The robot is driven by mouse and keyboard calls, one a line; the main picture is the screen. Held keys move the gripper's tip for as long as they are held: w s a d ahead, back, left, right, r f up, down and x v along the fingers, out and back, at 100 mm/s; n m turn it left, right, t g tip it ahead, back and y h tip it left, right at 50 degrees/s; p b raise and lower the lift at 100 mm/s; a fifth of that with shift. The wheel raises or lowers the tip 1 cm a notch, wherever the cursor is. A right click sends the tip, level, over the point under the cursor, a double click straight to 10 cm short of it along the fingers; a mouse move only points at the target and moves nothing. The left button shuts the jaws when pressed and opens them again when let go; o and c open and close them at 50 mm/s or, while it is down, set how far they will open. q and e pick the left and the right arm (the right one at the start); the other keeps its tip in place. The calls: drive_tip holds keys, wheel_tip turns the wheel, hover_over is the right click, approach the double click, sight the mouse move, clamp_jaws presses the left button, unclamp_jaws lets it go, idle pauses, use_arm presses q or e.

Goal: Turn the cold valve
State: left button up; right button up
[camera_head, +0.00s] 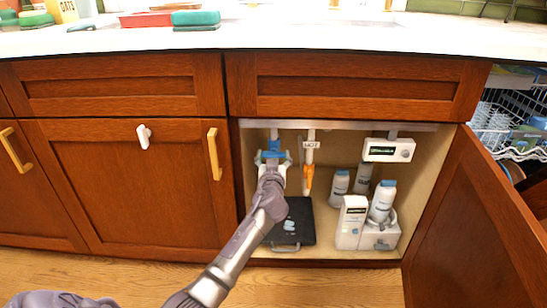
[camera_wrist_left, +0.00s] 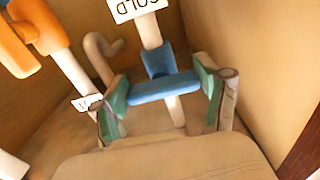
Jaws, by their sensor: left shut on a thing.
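The cold valve's blue handle (camera_wrist_left: 165,88) lies crosswise on a white pipe under the counter. A label reading COLD (camera_wrist_left: 138,8) hangs on that pipe, upside down in the left wrist view. In the head view the blue of the valve (camera_head: 274,144) shows just above my left gripper (camera_head: 272,158). In the left wrist view the green-padded fingertips of my left gripper (camera_wrist_left: 167,92) are at the two ends of the blue handle, shut on it. My right gripper is not in view.
The hot valve's orange handle (camera_head: 308,179) hangs close to the right, under a HOT label (camera_head: 311,145). A black case (camera_head: 292,222) lies on the cabinet floor. White bottles (camera_head: 382,203) and boxes stand to the right. The cabinet door (camera_head: 480,220) is open at right.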

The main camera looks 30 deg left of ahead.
use_arm(q)
drive_tip(key=o, duration=1.1)
drive_tip(key=shift+o, duration=0.3)
drive_tip(key=v, duration=1.2)
drive_tip(key=shift+s, duration=0.1)
